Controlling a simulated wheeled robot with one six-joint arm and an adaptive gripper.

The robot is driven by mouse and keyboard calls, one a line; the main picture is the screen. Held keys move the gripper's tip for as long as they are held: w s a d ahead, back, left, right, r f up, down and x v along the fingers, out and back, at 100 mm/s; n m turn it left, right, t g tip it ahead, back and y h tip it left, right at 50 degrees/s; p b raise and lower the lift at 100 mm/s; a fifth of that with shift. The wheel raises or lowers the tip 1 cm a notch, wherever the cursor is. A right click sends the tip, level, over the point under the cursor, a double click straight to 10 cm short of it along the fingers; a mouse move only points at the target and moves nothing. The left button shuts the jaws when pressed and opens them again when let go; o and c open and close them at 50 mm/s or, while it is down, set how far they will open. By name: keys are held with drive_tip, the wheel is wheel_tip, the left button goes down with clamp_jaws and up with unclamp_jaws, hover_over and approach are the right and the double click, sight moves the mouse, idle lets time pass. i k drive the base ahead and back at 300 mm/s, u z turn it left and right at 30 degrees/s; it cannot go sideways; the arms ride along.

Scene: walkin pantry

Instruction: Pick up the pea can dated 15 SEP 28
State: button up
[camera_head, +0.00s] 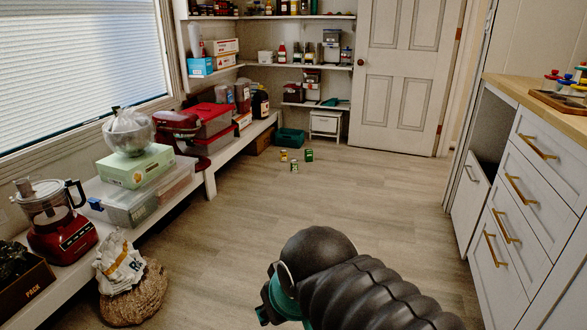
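Three small cans stand on the floor in the middle distance, well ahead of my arm. One can (283,155) looks yellowish and stands at the left. A second can (294,166) is nearest to me and looks green and pale. A third can (309,155) is green and stands at the right. They are too small to read any label or date, so I cannot tell which is dated 15 SEP 28. My dark ribbed arm reaches in from the bottom edge. My gripper is not clearly visible; only a teal part shows at the arm's left side.
A low white bench (205,178) with bins and appliances runs along the left. A sack (133,290) stands on the floor there. Drawers (520,205) line the right. A teal basket (289,138) stands behind the cans. The floor (330,205) between is clear.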

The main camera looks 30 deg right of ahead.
sight(294, 163)
drive_tip(key=z, duration=0.35)
drive_tip(key=k, duration=0.45)
drive_tip(key=z, duration=1.2)
drive_tip(key=i, duration=4.15)
drive_tip(key=u, duration=0.85)
drive_tip(key=i, duration=1.4)
drive_tip(key=u, duration=1.6)
drive_tip(key=i, duration=0.85)
drive_tip(key=u, duration=0.45)
